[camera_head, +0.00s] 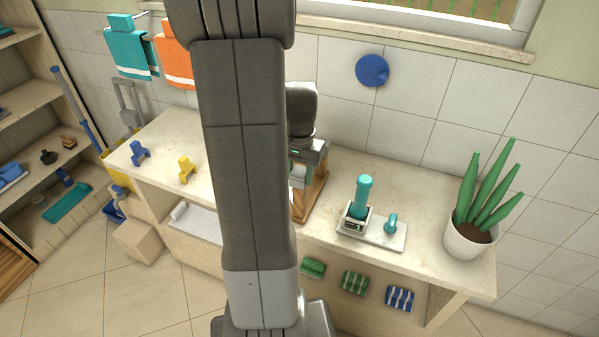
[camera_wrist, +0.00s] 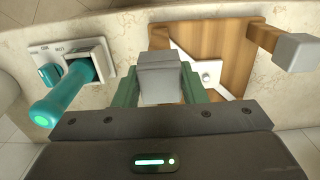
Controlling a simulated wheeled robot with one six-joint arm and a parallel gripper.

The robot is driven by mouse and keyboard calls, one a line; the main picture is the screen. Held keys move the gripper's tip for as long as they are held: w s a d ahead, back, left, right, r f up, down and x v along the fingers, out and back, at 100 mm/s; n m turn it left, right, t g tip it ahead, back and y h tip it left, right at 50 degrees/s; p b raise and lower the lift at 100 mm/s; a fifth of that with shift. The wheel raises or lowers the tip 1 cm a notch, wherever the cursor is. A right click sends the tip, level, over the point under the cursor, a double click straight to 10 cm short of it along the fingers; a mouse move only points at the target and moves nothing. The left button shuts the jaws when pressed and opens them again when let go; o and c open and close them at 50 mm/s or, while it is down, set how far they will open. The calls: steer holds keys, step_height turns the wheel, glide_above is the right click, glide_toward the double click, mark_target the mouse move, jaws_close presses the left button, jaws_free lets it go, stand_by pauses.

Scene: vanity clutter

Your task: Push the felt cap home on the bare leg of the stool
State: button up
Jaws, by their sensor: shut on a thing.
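The wooden stool (camera_wrist: 228,40) lies upturned on the counter, its board under my gripper in the wrist view. One of its legs, at the right, carries a grey cap (camera_wrist: 295,52). My gripper (camera_wrist: 160,82) has green fingers shut on another grey felt cap (camera_wrist: 160,66). The held cap hides whatever is below it, so I cannot tell whether it touches the bare leg. A white bracket (camera_wrist: 207,70) lies on the stool's board. In the head view the stool (camera_head: 312,196) is partly hidden by my arm.
A teal-handled tool (camera_head: 364,194) stands in a holder on a white plate (camera_head: 388,236), close to the right of the stool. A potted plant (camera_head: 466,240) stands at the counter's right end. Yellow (camera_head: 186,168) and blue (camera_head: 139,152) pieces stand at the left.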

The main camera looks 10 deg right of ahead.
mark_target(300, 182)
steer(key=shift+f+b, duration=1.3)
steer(key=shift+f, duration=0.55)
steer(key=o, duration=1)
steer(key=shift+r, duration=0.1)
step_height(300, 182, up, 14)
steer(key=shift+f, duration=0.1)
steer(key=shift+f, duration=0.1)
step_height(300, 182, down, 13)
steer(key=shift+f, duration=0.2)
steer(key=shift+r, duration=0.2)
